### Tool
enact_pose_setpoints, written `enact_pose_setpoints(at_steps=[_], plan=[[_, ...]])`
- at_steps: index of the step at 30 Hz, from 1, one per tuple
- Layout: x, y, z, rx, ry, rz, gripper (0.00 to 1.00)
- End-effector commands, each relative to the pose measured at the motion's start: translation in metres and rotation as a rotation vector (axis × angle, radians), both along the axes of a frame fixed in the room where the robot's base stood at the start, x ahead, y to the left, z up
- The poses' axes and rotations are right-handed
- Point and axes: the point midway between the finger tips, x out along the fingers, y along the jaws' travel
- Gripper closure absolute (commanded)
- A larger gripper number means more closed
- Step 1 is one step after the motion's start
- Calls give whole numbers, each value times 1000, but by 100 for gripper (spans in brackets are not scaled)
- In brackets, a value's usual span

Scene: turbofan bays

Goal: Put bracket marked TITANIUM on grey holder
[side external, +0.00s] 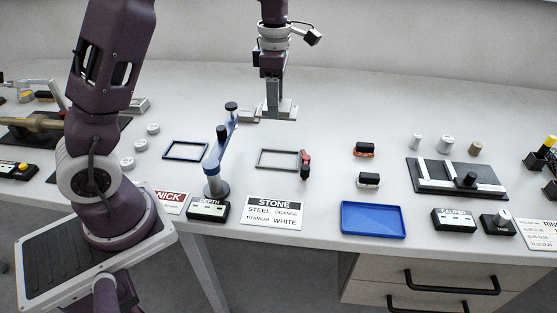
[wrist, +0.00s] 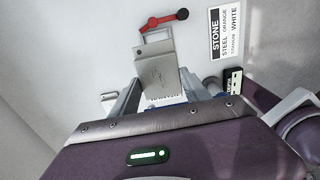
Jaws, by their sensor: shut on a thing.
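My gripper (side external: 275,112) is at the back of the table, low over the surface, shut on a grey metal bracket. The wrist view shows the red clamp (wrist: 160,21) beyond the bracket.
A blue frame (side external: 166,151) and a blue depth stand (side external: 212,160) are left of the grey frame. A STONE sign (side external: 276,213) and a blue tray (side external: 373,219) lie toward the front edge. Two stone blocks (side external: 365,149) (side external: 369,180) are to the right.

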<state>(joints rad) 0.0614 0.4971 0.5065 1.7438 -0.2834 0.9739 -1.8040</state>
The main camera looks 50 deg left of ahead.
Motion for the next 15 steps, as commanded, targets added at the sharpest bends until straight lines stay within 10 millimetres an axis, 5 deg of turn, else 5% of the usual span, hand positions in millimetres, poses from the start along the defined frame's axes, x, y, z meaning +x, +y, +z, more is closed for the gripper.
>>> enact_pose_setpoints(at_steps=[11, 15], plan=[[1, -3, -51, -1, 1, 0, 100], [0, -3, -84, -1, 5, 1, 100]])
